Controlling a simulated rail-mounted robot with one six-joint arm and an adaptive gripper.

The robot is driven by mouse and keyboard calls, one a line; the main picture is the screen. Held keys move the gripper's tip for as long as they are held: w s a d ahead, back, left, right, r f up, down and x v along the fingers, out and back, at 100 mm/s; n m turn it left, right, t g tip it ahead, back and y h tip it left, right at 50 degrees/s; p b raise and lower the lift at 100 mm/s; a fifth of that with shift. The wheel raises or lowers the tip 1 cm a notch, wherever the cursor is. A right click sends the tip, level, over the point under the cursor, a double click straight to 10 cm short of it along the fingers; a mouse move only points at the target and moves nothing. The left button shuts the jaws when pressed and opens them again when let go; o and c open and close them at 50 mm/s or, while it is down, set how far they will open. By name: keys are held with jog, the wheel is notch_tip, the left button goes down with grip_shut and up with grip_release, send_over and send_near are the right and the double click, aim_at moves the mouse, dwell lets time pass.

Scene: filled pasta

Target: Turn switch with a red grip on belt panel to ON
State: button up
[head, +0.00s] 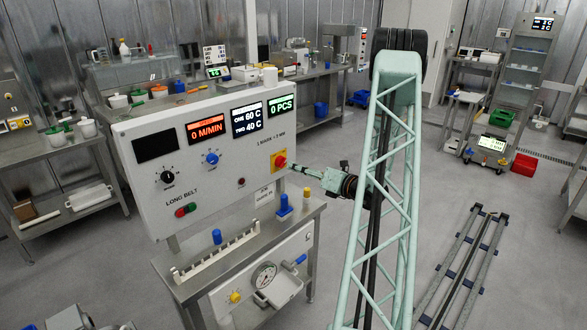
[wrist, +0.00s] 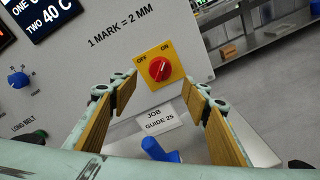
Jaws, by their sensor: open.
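The switch with a red grip (head: 280,160) sits on a yellow plate at the right end of the white belt panel (head: 150,185). In the wrist view the red grip (wrist: 160,69) is near the middle, with OFF at its upper left and ON at its upper right. Which mark the grip points to is hard to tell. My gripper (head: 298,169) is just right of the switch in the head view. In the wrist view my gripper (wrist: 161,88) is open, its tan-padded fingers on either side below the plate, empty and apart from the grip.
A blue knob (head: 212,158), a black knob (head: 168,177) and green and red buttons (head: 186,209) are also on the panel. A blue-handled part (wrist: 157,150) is below the JOB GUIDE 25 label (wrist: 163,116). A bench with a dial gauge (head: 264,275) stands below.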

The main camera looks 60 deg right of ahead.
jog(key=shift+v, duration=1.55)
